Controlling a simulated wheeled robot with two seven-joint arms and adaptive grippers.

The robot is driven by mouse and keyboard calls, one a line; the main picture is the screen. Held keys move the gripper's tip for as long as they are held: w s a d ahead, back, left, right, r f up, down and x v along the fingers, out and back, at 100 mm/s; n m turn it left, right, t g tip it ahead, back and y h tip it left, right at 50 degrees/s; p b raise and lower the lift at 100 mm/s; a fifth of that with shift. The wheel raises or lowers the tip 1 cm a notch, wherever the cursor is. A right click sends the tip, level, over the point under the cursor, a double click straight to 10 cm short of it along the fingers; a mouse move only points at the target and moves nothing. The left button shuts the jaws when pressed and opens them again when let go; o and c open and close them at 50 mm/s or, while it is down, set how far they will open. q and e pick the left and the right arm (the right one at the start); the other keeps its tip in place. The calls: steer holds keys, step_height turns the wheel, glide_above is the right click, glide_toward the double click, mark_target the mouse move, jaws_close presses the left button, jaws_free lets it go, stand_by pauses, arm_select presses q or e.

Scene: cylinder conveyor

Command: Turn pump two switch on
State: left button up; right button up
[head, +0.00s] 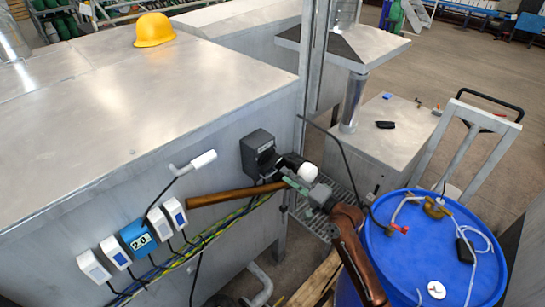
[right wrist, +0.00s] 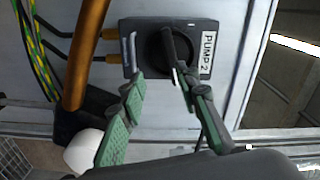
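The pump two switch is a dark grey box (head: 257,150) on the side wall of the metal tank. In the right wrist view a white label (right wrist: 207,55) beside it reads "PUMP 2", and its black rotary knob (right wrist: 167,42) faces my gripper. My right gripper (head: 296,182) is in front of the box, just below and right of it in the head view. In the right wrist view its green fingers (right wrist: 158,84) are apart with nothing between them. The right fingertip overlaps the knob's handle; I cannot tell if it touches. My left gripper is not in view.
A brown pipe (head: 232,195) and yellow-green cables (head: 215,236) run close below the switch. A white-tipped black fitting (head: 307,172) is close to my right gripper. A blue drum (head: 400,265) stands at right.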

mark_target(274, 165)
steer(key=shift+w+a+r, duration=0.15)
steer(key=shift+a+r, duration=0.5)
steer(key=shift+r, duration=0.25)
steer(key=p+x, duration=0.2)
steer(key=x, duration=0.5)
steer(key=shift+f, duration=0.1)
jaws_close()
